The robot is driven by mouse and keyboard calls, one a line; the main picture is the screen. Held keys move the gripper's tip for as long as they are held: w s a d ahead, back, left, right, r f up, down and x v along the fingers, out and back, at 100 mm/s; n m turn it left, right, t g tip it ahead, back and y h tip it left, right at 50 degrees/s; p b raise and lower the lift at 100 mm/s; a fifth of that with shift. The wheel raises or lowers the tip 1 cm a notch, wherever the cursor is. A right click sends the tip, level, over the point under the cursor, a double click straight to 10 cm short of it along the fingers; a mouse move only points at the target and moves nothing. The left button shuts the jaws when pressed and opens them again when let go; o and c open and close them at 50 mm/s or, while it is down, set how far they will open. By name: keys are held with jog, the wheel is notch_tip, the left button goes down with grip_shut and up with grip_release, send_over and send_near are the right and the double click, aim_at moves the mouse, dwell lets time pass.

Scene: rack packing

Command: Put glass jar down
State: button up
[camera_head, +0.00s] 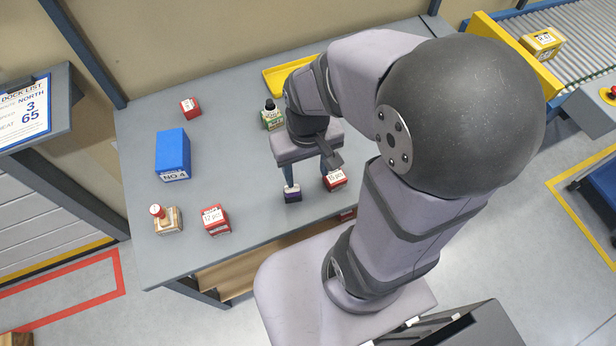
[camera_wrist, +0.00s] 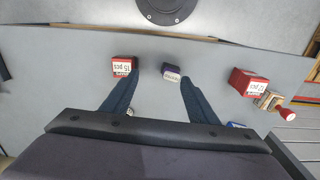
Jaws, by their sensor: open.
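A small container with a dark round cap and a green and white label (camera_head: 271,116) stands on the grey table, just left of my wrist in the head view. It looks the most like the glass jar, but I cannot tell if it is glass. My gripper (camera_head: 307,181) points down over the table, with its two blue-grey fingers apart. In the wrist view my gripper (camera_wrist: 158,76) is open and holds nothing visible. A small dark purple box (camera_head: 292,195) is by the left finger; it also shows between the fingertips in the wrist view (camera_wrist: 171,73).
A red box (camera_head: 335,181) is close by the right finger. Another red box (camera_head: 215,219), a stamp on a wooden block (camera_head: 168,222), a blue box (camera_head: 173,155) and a small red box (camera_head: 190,106) stand left. A yellow tray (camera_head: 285,78) lies behind. The table's middle left is clear.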

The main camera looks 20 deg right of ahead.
jog(key=shift+s+a+f+n, duration=0.15)
jog(key=shift+s+a, duration=0.1)
jog(key=shift+s, duration=0.35)
jog(key=shift+s+a+n, duration=0.15)
jog(key=shift+s+a, duration=0.05)
jog(key=shift+s, duration=0.4)
jog(key=shift+c, duration=0.2)
jog(key=shift+w, duration=0.1)
